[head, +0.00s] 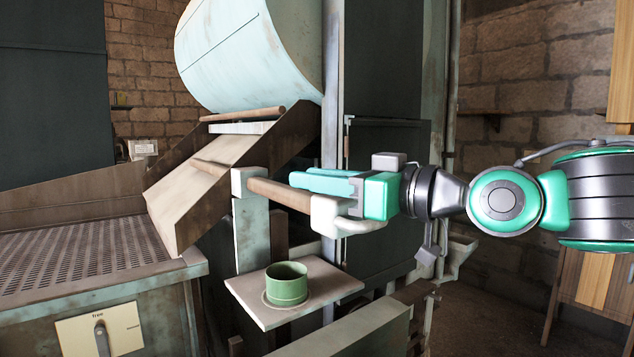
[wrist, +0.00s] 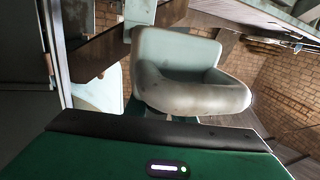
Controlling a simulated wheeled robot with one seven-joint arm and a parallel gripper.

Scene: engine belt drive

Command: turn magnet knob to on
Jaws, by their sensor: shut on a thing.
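A cream panel (head: 100,332) at the lower left of the head view carries a grey lever-like knob (head: 102,340), pointing roughly up at one label. A second label is at the panel's right; the wording is too small to read surely. My gripper (head: 322,184) is far to the right of this panel. It is shut on a worn pale handle (head: 340,218) at the end of a brown wooden rod (head: 278,193). The handle also fills the middle of the wrist view (wrist: 195,95). The exact finger contact is hidden.
A green cup (head: 287,284) stands on a small shelf (head: 335,290) below my gripper. A perforated tray (head: 85,258) and a sloped chute (head: 195,200) lie left, under a large pale drum (head: 245,55). A dark cabinet (head: 385,190) stands close behind my gripper.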

